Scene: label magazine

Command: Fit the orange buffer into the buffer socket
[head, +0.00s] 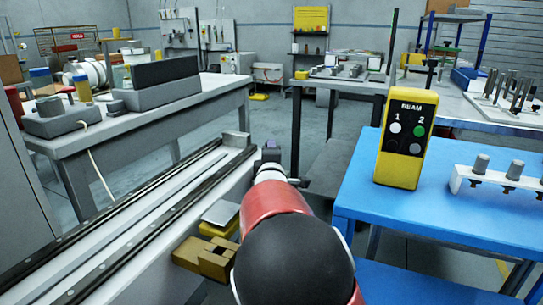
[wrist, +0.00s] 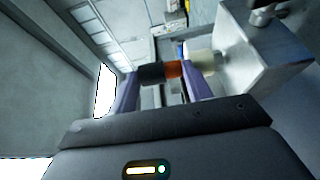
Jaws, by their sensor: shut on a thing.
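In the wrist view, the orange buffer (wrist: 174,69) lies between the two purple fingers of my gripper (wrist: 162,75), with a dark cylindrical part on its left. My gripper is shut on it. A pale, cream-coloured round piece (wrist: 201,61) sits to its right, against a grey metal block (wrist: 262,58). I cannot tell whether this piece is the buffer socket, nor whether the buffer touches it or has entered it. In the head view, my gripper (head: 270,153) is small and dark beside the rail's end block (head: 237,139); my arm hides the buffer there.
A long twin rail (head: 125,215) runs along the left to the end block. Brown and yellow blocks (head: 207,256) lie beside my arm. On the right, a blue table (head: 450,205) carries a yellow two-button box (head: 404,140) and a white peg rack (head: 505,185). A grey bench stands behind left.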

